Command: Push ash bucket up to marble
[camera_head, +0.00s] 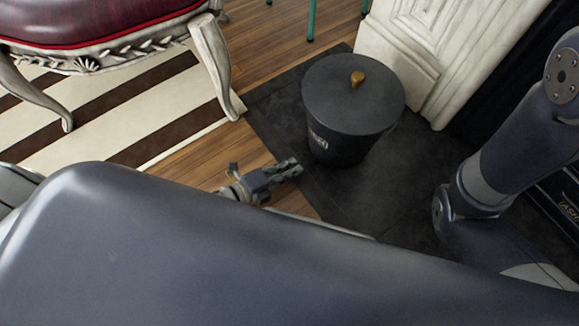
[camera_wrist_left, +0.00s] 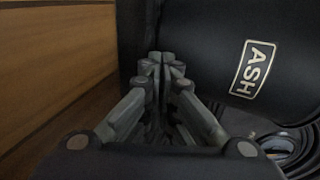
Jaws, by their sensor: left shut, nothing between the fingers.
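The ash bucket (camera_head: 345,118) is dark and round, with a lid and a brass knob, and stands upright on the dark hearth slab. The pale carved marble (camera_head: 425,65) of the fireplace is just behind it to the right; I cannot tell whether they touch. My left gripper (camera_head: 294,168) is shut and empty, low at the near left side of the bucket. In the left wrist view the shut fingertips (camera_wrist_left: 162,58) are close to the bucket's dark wall (camera_wrist_left: 215,45) with its ASH label; contact is unclear. My right gripper is not visible.
A carved chair with a red seat (camera_head: 95,18) stands on a striped rug (camera_head: 130,110) at the upper left. Wooden floor (camera_head: 270,45) borders the dark hearth slab (camera_head: 375,195). Thin green legs (camera_head: 311,18) show at the top. My own arm links cover the foreground and right.

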